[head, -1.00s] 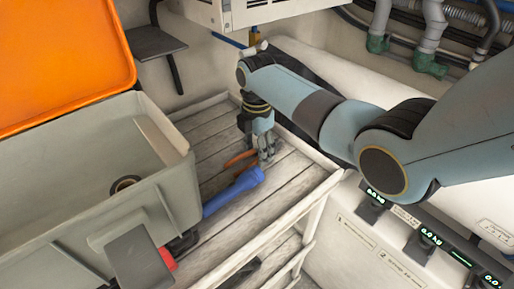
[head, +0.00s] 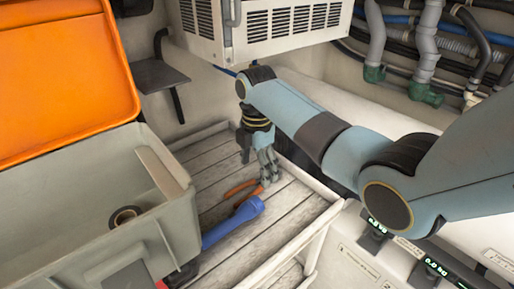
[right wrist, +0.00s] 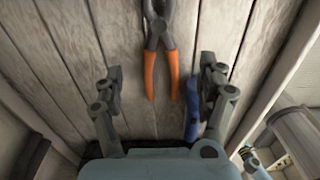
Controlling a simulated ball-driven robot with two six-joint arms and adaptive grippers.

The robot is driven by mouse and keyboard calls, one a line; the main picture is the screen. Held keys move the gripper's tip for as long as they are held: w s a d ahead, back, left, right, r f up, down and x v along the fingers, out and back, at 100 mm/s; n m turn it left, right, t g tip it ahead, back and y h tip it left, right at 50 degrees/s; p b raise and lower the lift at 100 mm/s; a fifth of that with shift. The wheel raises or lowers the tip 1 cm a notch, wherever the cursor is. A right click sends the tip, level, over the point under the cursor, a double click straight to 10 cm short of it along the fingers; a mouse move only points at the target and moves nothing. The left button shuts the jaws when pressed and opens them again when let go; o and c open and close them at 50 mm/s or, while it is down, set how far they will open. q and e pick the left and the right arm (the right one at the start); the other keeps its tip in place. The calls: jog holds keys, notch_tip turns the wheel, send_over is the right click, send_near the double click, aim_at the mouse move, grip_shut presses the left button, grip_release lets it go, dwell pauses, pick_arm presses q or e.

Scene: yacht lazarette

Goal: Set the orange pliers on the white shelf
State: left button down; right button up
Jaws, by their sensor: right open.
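The orange-handled pliers (head: 241,188) lie on the whitish slatted wooden surface (head: 210,168), partly hidden by my right gripper (head: 269,178) in the head view. In the right wrist view the pliers (right wrist: 150,72) show dark jaws at the top and orange handles pointing toward me. My right gripper (right wrist: 160,80) is open there, its fingers on either side of the handles and apart from them. I cannot tell the exact height above the surface. No separate white shelf can be told for sure. My left gripper is not in view.
A blue flashlight (head: 236,221) lies beside the pliers, and close to the right finger in the wrist view (right wrist: 192,112). A grey box (head: 90,200) with an orange lid (head: 60,75) holds a tape roll (head: 125,216). A vented white unit (head: 280,22) hangs above.

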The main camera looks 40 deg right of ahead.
notch_tip(320, 180, up, 8)
jog(key=shift+f, duration=0.15)
dwell(0.5)
